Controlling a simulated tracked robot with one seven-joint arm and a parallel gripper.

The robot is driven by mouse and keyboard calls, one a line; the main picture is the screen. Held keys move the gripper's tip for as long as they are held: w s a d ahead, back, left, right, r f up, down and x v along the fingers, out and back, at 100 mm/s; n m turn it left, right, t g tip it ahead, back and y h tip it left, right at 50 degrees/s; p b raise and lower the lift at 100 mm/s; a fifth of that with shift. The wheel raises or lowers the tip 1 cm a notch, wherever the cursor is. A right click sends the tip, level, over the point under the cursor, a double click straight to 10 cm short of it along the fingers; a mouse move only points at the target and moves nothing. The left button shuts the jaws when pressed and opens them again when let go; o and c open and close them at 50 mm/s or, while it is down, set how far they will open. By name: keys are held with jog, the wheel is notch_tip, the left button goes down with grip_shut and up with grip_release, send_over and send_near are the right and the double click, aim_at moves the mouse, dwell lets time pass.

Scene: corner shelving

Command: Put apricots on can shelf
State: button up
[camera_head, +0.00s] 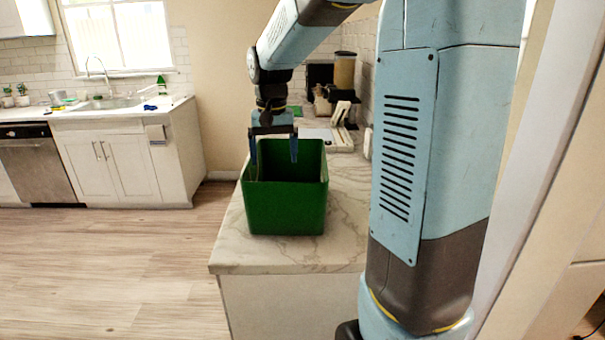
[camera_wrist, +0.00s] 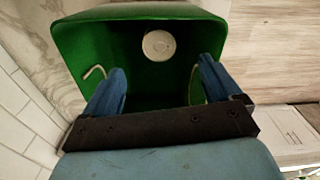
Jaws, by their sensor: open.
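A green bin (camera_head: 285,205) stands on the marble counter, and it also fills much of the wrist view (camera_wrist: 75,42). Inside it, in the wrist view, is a pale round thing (camera_wrist: 159,45), seen end-on like a can top. No label shows, so I cannot tell whether it is the apricots. My gripper (camera_head: 273,158) points down at the bin's opening with its blue fingers apart. In the wrist view my gripper (camera_wrist: 163,72) has nothing between its fingertips, and the round thing lies beyond them. I cannot make out a can shelf.
The marble counter (camera_head: 240,255) has free room in front of the bin. Kitchen items, including a tall jar (camera_head: 344,70), stand behind it. In the wrist view a pale hooked thing (camera_wrist: 95,72) shows inside the bin at left. A tiled wall (camera_wrist: 22,110) is close by.

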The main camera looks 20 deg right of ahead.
jog(key=s+r+n+t, duration=0.1)
jog(key=s+r+t, duration=0.1)
jog(key=s, duration=0.9)
jog(key=s+r+n+t, duration=0.1)
jog(key=s+r+t, duration=0.1)
jog(key=s, duration=0.9)
jog(key=shift+s+d+n+t, duration=0.3)
jog(key=shift+n+t, duration=0.1)
jog(key=shift+t, duration=0.1)
jog(key=shift+o, duration=0.3)
jog(key=shift+s, duration=0.45)
jog(key=w+f+g, duration=0.3)
jog(key=w, duration=1)
jog(key=w+f+g, duration=0.2)
jog(key=w+f, duration=0.1)
jog(key=w, duration=0.9)
notch_tip(320, 180, down, 8)
jog(key=shift+a+r, duration=0.1)
jog(key=shift+r, duration=0.05)
jog(key=shift+d+f, duration=0.2)
jog(key=shift+f, duration=2.45)
jog(key=shift+c, duration=0.3)
